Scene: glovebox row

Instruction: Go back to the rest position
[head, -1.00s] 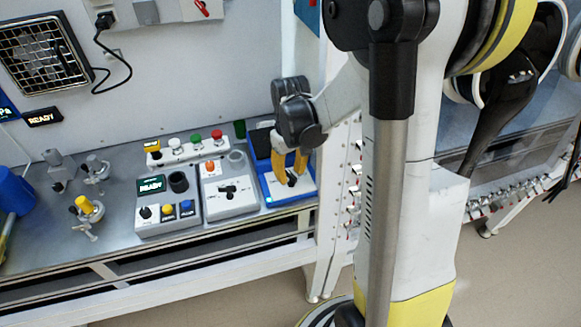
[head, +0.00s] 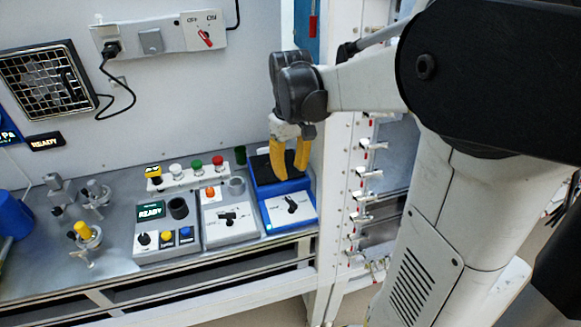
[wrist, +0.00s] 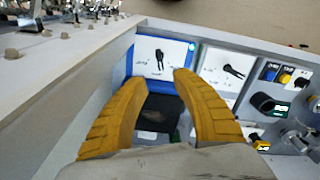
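My gripper (head: 290,155) has yellow fingers, spread apart with nothing between them. In the head view it hangs above the rear of the blue device (head: 270,214) at the right end of the bench, apart from its black knob (head: 291,204). In the wrist view the fingers (wrist: 160,95) frame the dark top plate (wrist: 158,112) of that device. Its white panel and knob (wrist: 159,58) lie beyond the fingertips, with a lit green-blue spot at the panel's corner.
A grey knob box (head: 228,217) and a READY control box (head: 168,226) stand left of the blue device. Buttons (head: 196,164) line the back. A white frame post (head: 336,170) is close on the right. The wall carries a switch panel (head: 192,33).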

